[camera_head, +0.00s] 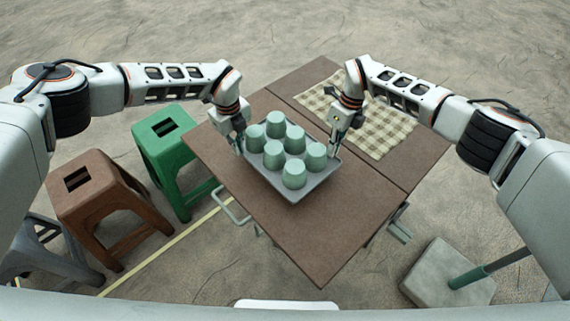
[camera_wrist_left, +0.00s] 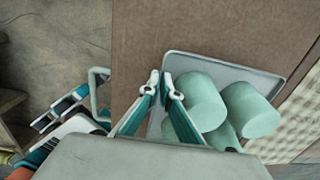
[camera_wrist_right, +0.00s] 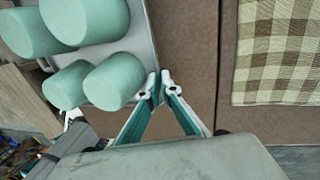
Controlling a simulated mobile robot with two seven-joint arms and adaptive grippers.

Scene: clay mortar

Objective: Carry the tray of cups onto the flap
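A grey tray (camera_head: 318,181) carries several pale green cups (camera_head: 294,172), which look upside down. It is over the near brown panel of the table (camera_head: 315,245); I cannot tell whether it touches the wood. My left gripper (camera_head: 239,150) is at the tray's left rim, its fingertips (camera_wrist_left: 163,84) close together with the rim between them. My right gripper (camera_head: 334,150) is at the opposite rim, its fingertips (camera_wrist_right: 160,80) likewise closed on the edge. A seam separates the near panel from a far panel (camera_head: 312,82); I cannot tell which is the flap.
A checked cloth (camera_head: 375,130) covers much of the far panel. The near panel's front part is bare. A green stool (camera_head: 168,150) and a brown stool (camera_head: 95,195) stand left. A stone block with a green pole (camera_head: 445,275) is at the lower right.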

